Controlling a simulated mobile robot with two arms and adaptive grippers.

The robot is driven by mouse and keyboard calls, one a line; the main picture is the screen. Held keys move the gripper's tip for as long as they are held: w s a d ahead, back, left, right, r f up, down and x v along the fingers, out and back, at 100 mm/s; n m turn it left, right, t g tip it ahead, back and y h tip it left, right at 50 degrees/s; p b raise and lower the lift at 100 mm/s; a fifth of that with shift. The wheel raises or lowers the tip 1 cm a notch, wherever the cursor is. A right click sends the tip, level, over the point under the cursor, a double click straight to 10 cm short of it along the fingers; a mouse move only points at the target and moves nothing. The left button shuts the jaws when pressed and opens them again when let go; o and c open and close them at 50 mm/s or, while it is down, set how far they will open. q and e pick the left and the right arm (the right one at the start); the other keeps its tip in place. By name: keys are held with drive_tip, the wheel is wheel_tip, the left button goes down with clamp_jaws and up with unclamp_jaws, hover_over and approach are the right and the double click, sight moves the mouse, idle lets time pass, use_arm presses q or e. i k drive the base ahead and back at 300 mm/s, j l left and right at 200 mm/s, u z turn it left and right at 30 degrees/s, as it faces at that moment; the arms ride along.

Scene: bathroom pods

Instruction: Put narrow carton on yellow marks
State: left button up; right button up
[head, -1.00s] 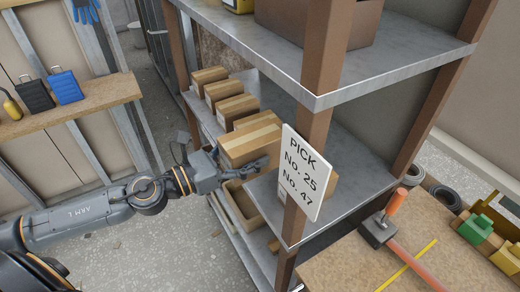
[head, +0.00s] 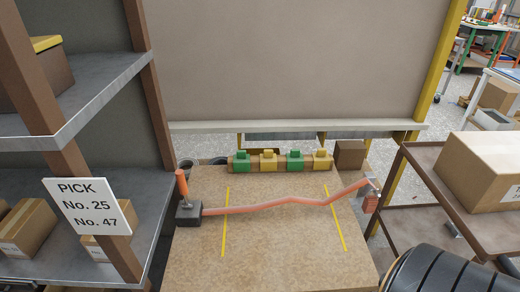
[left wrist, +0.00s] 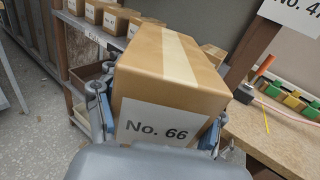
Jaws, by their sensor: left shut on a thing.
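My left gripper (left wrist: 158,118) is shut on a brown carton (left wrist: 170,75) labelled No. 66, with a finger on each side, in the left wrist view. It holds the carton beside the shelf; whether the carton's underside is clear of the shelf is hidden. Neither is in the head view now. Two yellow marks, a left line (head: 226,222) and a right line (head: 336,218), lie apart on the wooden tabletop (head: 280,258). My right gripper is not in view.
An orange strap (head: 285,206) crosses the tabletop over both marks, from a dark block with an orange handle (head: 188,208) to a red-ended piece (head: 370,202). Green and yellow blocks (head: 268,160) line the back. A shelf post and PICK sign (head: 88,206) stand left; a cart carton (head: 485,172) stands right.

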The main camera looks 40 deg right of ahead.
sight(281, 216)
drive_tip(key=k+z, duration=0.2)
drive_tip(key=k, duration=0.55)
drive_tip(key=i+l+z, duration=0.1)
drive_tip(key=z, duration=0.3)
drive_tip(key=i+l+z, duration=0.15)
drive_tip(key=z, duration=0.25)
drive_tip(key=i+l+z, duration=0.15)
drive_tip(key=z, duration=0.25)
drive_tip(key=i+l, duration=0.35)
drive_tip(key=i, duration=0.25)
